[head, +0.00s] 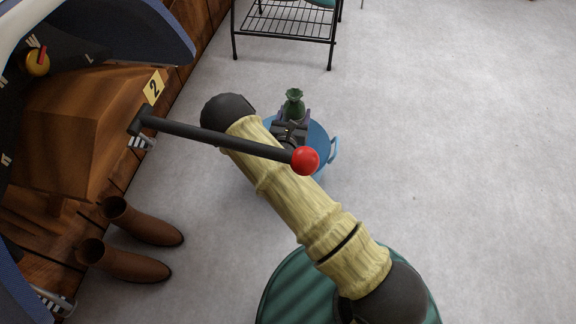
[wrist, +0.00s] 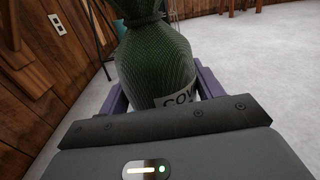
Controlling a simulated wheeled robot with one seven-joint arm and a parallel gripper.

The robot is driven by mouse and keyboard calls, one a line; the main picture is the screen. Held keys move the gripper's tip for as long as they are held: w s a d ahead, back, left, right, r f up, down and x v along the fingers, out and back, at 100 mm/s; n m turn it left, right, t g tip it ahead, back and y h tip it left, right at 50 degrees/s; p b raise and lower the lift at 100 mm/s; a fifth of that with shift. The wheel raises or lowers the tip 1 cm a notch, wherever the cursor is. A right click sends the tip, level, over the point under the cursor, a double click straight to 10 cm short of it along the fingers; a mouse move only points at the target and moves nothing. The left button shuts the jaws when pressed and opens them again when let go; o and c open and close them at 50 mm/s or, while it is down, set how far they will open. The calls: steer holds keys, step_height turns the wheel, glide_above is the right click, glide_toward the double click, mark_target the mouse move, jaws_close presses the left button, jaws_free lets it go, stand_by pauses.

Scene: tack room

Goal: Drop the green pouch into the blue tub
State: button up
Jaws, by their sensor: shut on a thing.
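The green pouch (wrist: 155,62) is a dark green mesh bag with a tied neck and a partly hidden white label. My gripper (wrist: 160,98) is shut on it, with a finger on each side. In the head view the green pouch (head: 294,104) stands upright at the end of my gripper (head: 292,122). The blue tub (head: 318,136) is below and behind my gripper, on the floor. My arm hides most of the tub, so its inside is not seen; its rim and a handle show at the right. The head view suggests the pouch is over or near the tub's far rim.
A red-tipped black lever (head: 222,137) sticks out from the wooden wall at the left, across the view of my arm. Brown boots (head: 140,222) stand by the wall. A black wire rack (head: 287,22) is at the back. A green round top (head: 290,290) is in front. The right floor is clear.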

steer(key=shift+f+b, duration=2.2)
steer(key=shift+f, duration=0.35)
steer(key=o, duration=1.1)
steer(key=shift+o, duration=0.2)
steer(key=p+v, duration=0.7)
steer(key=v, duration=1)
steer(key=shift+s, duration=0.15)
steer(key=shift+a, duration=0.1)
